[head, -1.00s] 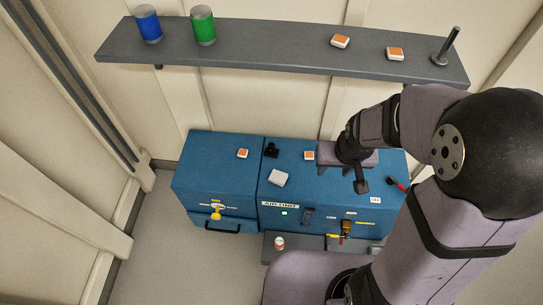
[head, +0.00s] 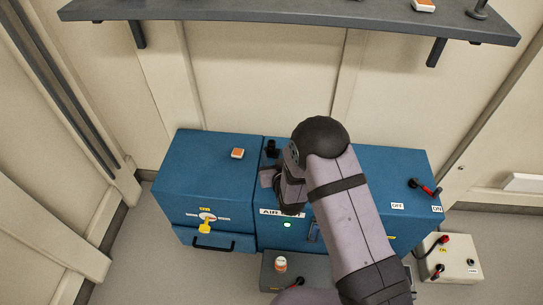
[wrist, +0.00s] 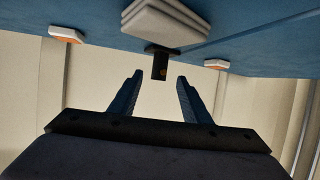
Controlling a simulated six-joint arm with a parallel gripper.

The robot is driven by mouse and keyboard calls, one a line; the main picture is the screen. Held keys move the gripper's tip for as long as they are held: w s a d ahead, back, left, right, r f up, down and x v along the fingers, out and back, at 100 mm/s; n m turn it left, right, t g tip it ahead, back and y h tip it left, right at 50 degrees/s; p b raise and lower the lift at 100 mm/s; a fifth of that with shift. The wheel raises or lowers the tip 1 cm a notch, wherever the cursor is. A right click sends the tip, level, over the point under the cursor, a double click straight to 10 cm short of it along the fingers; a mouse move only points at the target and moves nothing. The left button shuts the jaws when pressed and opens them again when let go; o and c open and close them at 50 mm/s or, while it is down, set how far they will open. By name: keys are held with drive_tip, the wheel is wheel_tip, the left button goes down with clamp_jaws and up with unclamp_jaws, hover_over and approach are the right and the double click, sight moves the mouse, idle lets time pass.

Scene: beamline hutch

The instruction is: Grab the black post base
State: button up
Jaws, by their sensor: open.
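The black post base (head: 271,149) stands on the blue cabinet top (head: 370,170), near the seam between the two cabinet sections. In the wrist view the black post base (wrist: 159,66) shows ahead of the fingertips, in line with the gap between them. My gripper (wrist: 158,82) is open and empty, with its two dark fingers spread. The post base appears beyond the fingers, not between them. In the head view my arm hides the fingers, just in front of the post base.
A pale stacked block (wrist: 166,22) lies close to the post base in the wrist view. Orange-topped white boxes lie to the left (wrist: 66,34) and right (wrist: 216,64) of it. A grey shelf (head: 300,12) hangs above the cabinet.

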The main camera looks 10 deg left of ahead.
sight(272, 147)
drive_tip(key=shift+r+b+x, duration=0.2)
drive_tip(key=shift+b+x, duration=0.2)
drive_tip(key=shift+x, duration=3.3)
drive_tip(key=shift+w+r, duration=0.1)
clamp_jaws()
drive_tip(key=shift+r, duration=0.1)
wheel_tip(272, 147, up, 10)
drive_tip(key=shift+f+p, duration=0.1)
drive_tip(key=shift+p, duration=0.6)
